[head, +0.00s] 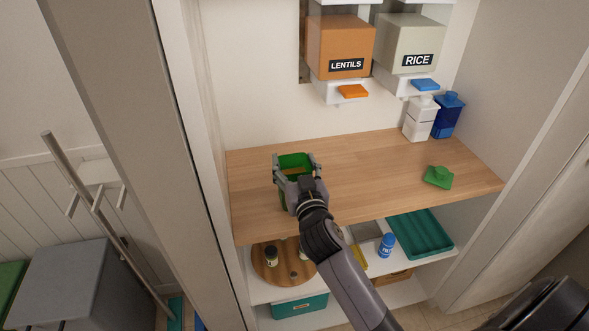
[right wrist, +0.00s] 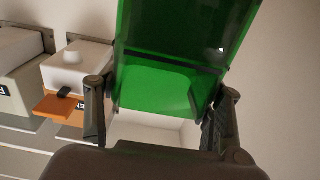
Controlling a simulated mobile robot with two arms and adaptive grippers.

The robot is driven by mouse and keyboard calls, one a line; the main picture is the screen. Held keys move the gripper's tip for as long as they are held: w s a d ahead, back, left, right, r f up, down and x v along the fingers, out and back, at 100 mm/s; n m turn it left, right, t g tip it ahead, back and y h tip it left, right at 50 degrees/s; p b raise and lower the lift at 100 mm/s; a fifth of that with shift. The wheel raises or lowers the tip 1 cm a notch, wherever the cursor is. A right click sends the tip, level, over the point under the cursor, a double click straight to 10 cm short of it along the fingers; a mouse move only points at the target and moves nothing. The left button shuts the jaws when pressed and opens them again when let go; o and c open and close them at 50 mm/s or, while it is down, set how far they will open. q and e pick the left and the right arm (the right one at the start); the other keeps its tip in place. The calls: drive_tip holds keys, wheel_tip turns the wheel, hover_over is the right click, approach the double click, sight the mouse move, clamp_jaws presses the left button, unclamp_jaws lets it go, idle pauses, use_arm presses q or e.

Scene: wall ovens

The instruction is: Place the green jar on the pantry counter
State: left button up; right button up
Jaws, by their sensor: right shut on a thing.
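The green jar (head: 296,161) is a translucent, open-topped square container over the left part of the wooden pantry counter (head: 380,165). My right gripper (head: 297,178) is shut on it, one finger on each side. I cannot tell whether its base touches the counter. In the right wrist view the jar (right wrist: 170,75) fills the upper middle between the two fingers (right wrist: 160,108). A green lid-like piece with a knob (head: 438,177) lies on the right of the counter. My left gripper is not in view.
The lentils dispenser (head: 340,42) and rice dispenser (head: 411,42) hang above the counter. White (head: 420,118) and blue (head: 448,116) containers stand at the back right. The counter's middle is clear. A lower shelf holds a round wooden board (head: 265,262) and teal tray (head: 420,235).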

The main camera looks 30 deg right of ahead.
drive_tip(key=shift+f, duration=0.55)
drive_tip(key=shift+f, duration=0.2)
drive_tip(key=o, duration=1.9)
drive_tip(key=shift+o, duration=0.2)
